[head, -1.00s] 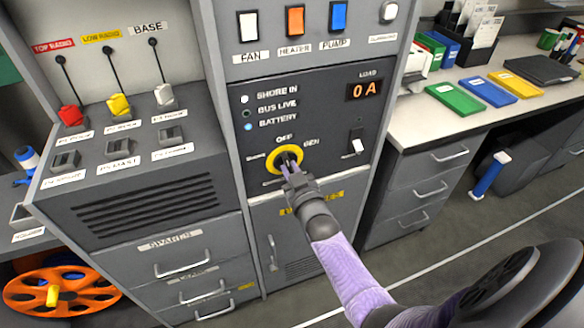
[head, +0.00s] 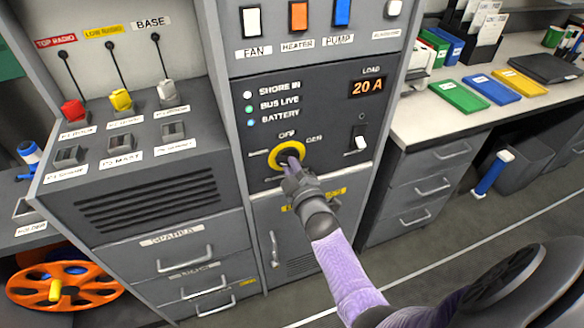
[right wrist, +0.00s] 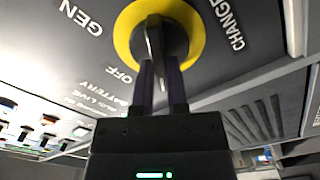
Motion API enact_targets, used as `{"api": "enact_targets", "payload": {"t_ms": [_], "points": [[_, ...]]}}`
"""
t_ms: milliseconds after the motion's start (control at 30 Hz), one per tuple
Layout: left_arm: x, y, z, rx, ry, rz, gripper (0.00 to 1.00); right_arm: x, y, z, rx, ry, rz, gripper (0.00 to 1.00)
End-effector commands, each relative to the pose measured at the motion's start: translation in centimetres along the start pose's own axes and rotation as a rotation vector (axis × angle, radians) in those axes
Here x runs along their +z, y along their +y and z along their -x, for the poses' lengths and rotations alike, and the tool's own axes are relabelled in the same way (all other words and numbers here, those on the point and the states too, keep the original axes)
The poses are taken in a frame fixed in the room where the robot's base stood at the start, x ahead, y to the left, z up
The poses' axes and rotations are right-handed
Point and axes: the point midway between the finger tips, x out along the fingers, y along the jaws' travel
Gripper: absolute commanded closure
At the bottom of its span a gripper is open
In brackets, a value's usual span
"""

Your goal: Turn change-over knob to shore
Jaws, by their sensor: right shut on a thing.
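The change-over knob (head: 272,153) has a yellow ring and a dark handle on the grey panel. OFF and GEN labels are readable around it; the label at its left is blurred. My right gripper (head: 292,164) reaches it from the lower right and hides part of it. In the right wrist view the yellow ring (right wrist: 187,25) is close, and my right gripper's fingers (right wrist: 160,85) are shut on the dark handle (right wrist: 155,45). The handle's exact pointing is hard to tell. My left gripper is not in view.
SHORE IN, BUS LIVE and BATTERY lamps (head: 250,109) are lit above the knob. The load display (head: 368,86) reads 20 A. A toggle switch (head: 361,142) sits right of the knob. Rocker switches (head: 298,16) are above, and a desk with coloured folders (head: 490,90) is at right.

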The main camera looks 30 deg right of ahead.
Motion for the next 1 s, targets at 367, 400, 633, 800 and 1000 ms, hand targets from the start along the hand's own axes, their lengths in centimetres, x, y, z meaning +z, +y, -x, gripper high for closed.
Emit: {"api": "enact_targets", "payload": {"t_ms": [367,400,633,800,1000], "points": [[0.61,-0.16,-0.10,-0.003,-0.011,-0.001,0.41,0.08,-0.18,0.06,-0.003,-0.003,0.071,1.00],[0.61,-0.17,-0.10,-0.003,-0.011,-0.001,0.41,0.08,-0.18,0.06,-0.004,-0.003,0.073,1.00],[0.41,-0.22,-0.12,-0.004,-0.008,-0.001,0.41,0.09,-0.18,0.06,-0.004,-0.003,0.074,1.00],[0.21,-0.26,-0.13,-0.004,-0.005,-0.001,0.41,0.08,-0.17,0.06,-0.003,-0.002,0.074,0.68],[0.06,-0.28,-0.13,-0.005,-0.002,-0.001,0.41,0.04,-0.10,0.03,-0.002,-0.001,0.073,0.47]]}}
